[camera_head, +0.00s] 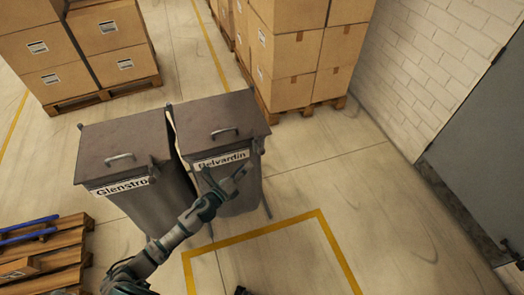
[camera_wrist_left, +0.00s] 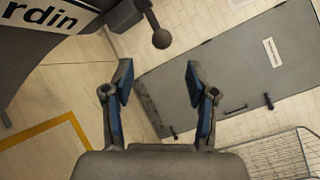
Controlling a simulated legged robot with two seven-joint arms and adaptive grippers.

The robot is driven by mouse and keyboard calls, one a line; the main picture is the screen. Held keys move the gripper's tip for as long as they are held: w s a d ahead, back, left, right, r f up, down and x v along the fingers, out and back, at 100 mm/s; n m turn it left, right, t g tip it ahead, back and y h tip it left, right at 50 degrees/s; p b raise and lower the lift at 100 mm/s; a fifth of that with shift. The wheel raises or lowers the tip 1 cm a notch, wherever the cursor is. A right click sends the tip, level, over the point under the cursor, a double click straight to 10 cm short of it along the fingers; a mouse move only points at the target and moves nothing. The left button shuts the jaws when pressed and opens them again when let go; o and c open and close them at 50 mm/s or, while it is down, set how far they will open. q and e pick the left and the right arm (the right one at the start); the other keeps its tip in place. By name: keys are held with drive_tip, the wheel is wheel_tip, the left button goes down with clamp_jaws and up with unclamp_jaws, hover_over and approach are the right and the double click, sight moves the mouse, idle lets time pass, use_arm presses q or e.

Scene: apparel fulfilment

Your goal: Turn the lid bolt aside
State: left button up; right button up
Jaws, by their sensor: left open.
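Two dark grey lidded bins stand side by side. The left bin (camera_head: 165,200) is labelled "Glenstro", partly cut off from sight, and the right bin (camera_head: 247,192) reads "Delvardin". Both lids (camera_head: 215,115) are down. A dark bolt with a round knob (camera_wrist_left: 160,39) sticks out beside the label in the left wrist view, at the right bin's front right corner. My left gripper (camera_head: 223,176) is open and empty in front of the right bin, below its label. In the left wrist view its fingers (camera_wrist_left: 158,78) are apart, with the knob beyond their tips, not touching.
Stacked cartons (camera_head: 290,60) on a pallet stand behind the right bin, more cartons (camera_head: 75,50) at back left. A wooden pallet (camera_head: 55,262) lies front left. A grey door (camera_head: 485,140) is at right. The floor inside the yellow line is clear.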

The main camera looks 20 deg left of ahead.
sight(262, 151)
use_arm(q)
drive_tip(key=x, duration=0.9)
drive_tip(key=shift+d, duration=0.25)
drive_tip(key=shift+w, duration=0.5)
drive_tip(key=shift+w+a, duration=0.1)
drive_tip(key=shift+c, duration=0.8)
drive_tip(key=shift+d, duration=0.25)
clamp_jaws()
use_arm(e)
drive_tip(key=shift+w+d+f, duration=0.1)
drive_tip(key=shift+w+d, duration=0.25)
drive_tip(key=shift+d, duration=0.05)
